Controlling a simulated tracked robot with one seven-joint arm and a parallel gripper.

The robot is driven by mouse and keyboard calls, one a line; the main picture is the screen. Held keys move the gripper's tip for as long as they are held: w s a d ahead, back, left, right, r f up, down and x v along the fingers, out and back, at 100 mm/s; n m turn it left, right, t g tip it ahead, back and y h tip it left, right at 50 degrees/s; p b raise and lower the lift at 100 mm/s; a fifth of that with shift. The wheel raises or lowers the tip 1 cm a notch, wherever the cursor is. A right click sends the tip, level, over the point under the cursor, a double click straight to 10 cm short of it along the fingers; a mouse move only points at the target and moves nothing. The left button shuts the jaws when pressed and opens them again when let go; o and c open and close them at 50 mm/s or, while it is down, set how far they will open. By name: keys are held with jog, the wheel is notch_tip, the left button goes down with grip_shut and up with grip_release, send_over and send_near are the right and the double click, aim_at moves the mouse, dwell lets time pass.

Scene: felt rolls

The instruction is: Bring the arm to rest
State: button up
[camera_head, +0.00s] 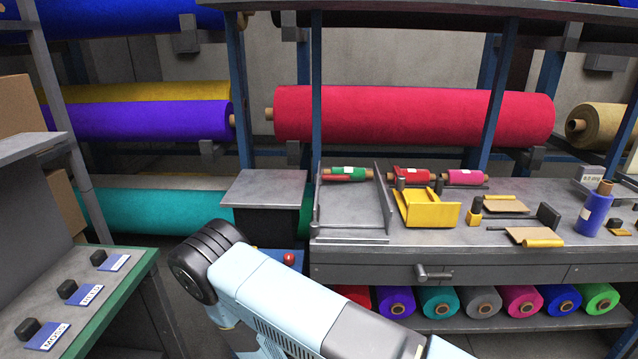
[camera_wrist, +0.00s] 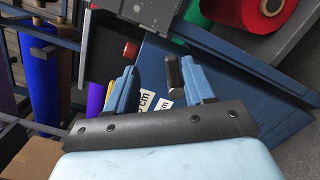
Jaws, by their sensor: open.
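My gripper (camera_wrist: 158,68) shows in the wrist view, its two blue fingers apart with nothing between them. A dark rounded peg (camera_wrist: 174,72) shows near the right finger. In the head view my light blue arm (camera_head: 275,300) crosses the bottom middle, with a black joint at its upper left end; my gripper cannot be made out there.
A workbench (camera_head: 400,240) with small rolls and yellow holders stands at right, above a shelf of colored rolls. A side table (camera_head: 70,290) with labelled black knobs is at left. A red knob (camera_head: 289,258) sits low beside my arm. Large felt rolls, including a red one (camera_head: 410,115), fill the racks behind.

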jog(key=w+d+r+m+g+h, duration=0.3)
jog(key=d+r+m+h, duration=0.15)
jog(key=r, duration=0.45)
jog(key=w+d+r+m+g+h, duration=0.2)
jog(key=d+r+m+h, duration=0.3)
jog(key=r, duration=0.5)
jog(key=s+d+r+m+g+h, duration=0.1)
jog(key=s+d+r+m+g, duration=0.15)
jog(key=d+r+g, duration=0.35)
jog(key=s+d+r+m+g, duration=0.2)
jog(key=d+r+m+g, duration=0.15)
jog(key=d+r, duration=0.45)
jog(key=s+d+r+m+y, duration=0.2)
jog(key=s+r+y, duration=0.2)
jog(key=s+r, duration=0.3)
jog(key=s+d+r+m+t+y, duration=0.1)
jog(key=s+d+r+m+y, duration=0.1)
jog(key=s+r, duration=0.5)
jog(key=s+d+r+m+t+y, duration=0.1)
jog(key=s+d+r+m+y, duration=0.1)
jog(key=s+r+y, duration=0.4)
jog(key=s+r+m, duration=0.1)
jog(key=s, duration=0.3)
jog(key=shift+s+d+r+m+y, duration=0.25)
jog(key=shift+d+m+y, duration=0.05)
jog(key=shift+m+y, duration=0.05)
